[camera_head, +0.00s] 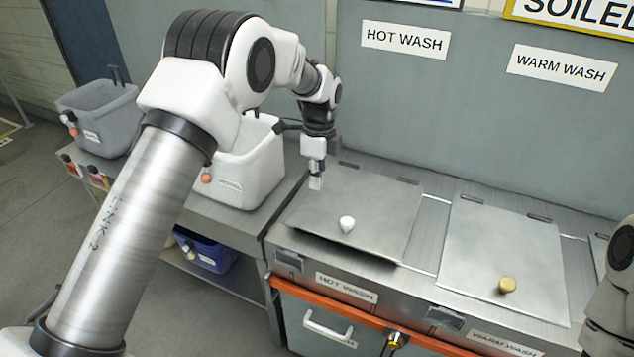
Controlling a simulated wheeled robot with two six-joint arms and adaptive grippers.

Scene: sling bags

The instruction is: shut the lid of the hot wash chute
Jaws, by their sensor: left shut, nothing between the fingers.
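The hot wash chute lid (375,205) is a grey metal plate with a white knob (346,224) near its front edge. It lies almost flat, with a dark shadow under its front edge, so it looks slightly raised there. Two labels read HOT WASH, one on the wall (405,40) and one on the counter front (347,287). My left gripper (316,182) points down at the left part of the lid, behind and left of the knob. Its fingers are shut and empty. Whether they touch the lid is unclear. My right gripper is out of view.
The warm wash lid (500,250) with a brass knob (507,285) lies flat to the right. A white bin (250,165) and a grey bin (97,115) stand left on a bench. A blue bin (205,250) sits below. An orange rail (350,317) runs along the front.

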